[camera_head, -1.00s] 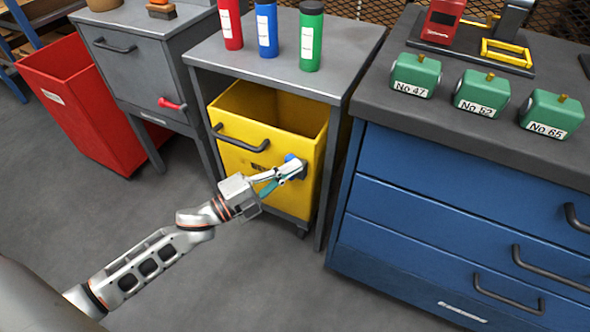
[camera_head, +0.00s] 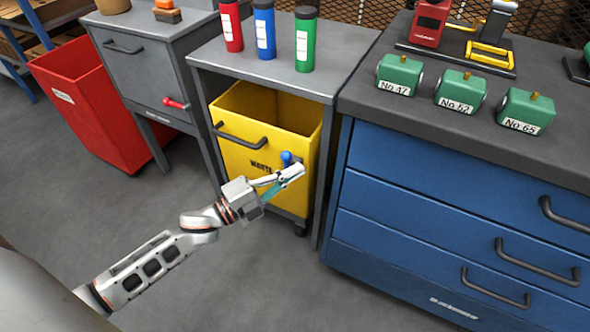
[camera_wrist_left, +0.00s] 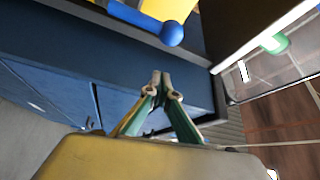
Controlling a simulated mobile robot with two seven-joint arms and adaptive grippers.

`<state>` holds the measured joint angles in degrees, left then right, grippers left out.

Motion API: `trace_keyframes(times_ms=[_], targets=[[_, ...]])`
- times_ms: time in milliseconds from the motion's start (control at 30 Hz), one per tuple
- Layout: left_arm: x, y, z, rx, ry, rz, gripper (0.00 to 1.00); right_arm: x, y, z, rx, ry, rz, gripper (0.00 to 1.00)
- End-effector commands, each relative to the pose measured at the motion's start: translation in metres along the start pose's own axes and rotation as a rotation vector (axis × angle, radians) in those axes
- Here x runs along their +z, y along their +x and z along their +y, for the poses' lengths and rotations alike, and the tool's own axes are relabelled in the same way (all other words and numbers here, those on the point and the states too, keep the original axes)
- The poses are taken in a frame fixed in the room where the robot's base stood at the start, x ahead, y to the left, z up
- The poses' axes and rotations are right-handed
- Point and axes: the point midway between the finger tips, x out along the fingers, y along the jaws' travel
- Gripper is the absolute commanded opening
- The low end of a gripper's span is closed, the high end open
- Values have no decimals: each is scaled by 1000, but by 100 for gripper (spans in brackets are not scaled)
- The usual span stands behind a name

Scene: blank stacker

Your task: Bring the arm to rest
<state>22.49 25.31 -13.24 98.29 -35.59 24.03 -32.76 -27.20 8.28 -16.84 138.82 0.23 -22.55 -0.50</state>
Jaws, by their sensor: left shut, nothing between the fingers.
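My left arm reaches in from the lower left in the head view. My left gripper (camera_head: 297,172) is shut and empty. It appears in front of the yellow waste bin (camera_head: 240,160), just below a blue ball-ended knob (camera_head: 286,158). In the left wrist view the closed fingertips (camera_wrist_left: 161,78) meet with nothing between them. The blue knob (camera_wrist_left: 172,33) is beyond them, with a visible gap. My right gripper is not in view.
The yellow bin stands under a grey table (camera_head: 330,62) with red, blue and green bottles on top. A blue drawer cabinet (camera_head: 440,205) with green blocks is at the right. A red bin (camera_head: 90,100) is at the left. The grey floor in front is clear.

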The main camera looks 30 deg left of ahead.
Motion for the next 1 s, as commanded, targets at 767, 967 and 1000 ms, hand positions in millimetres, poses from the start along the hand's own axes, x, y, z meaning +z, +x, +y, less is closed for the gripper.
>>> trace_keyframes(times_ms=[767, 967, 1000], targets=[[-2, -85, -1, 0, -2, 2, 0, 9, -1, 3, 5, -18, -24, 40], [-15, -91, -4, 12, -138, -87, 0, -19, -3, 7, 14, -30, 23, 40], [-21, -96, -4, 18, -204, -129, 0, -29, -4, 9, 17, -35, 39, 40]])
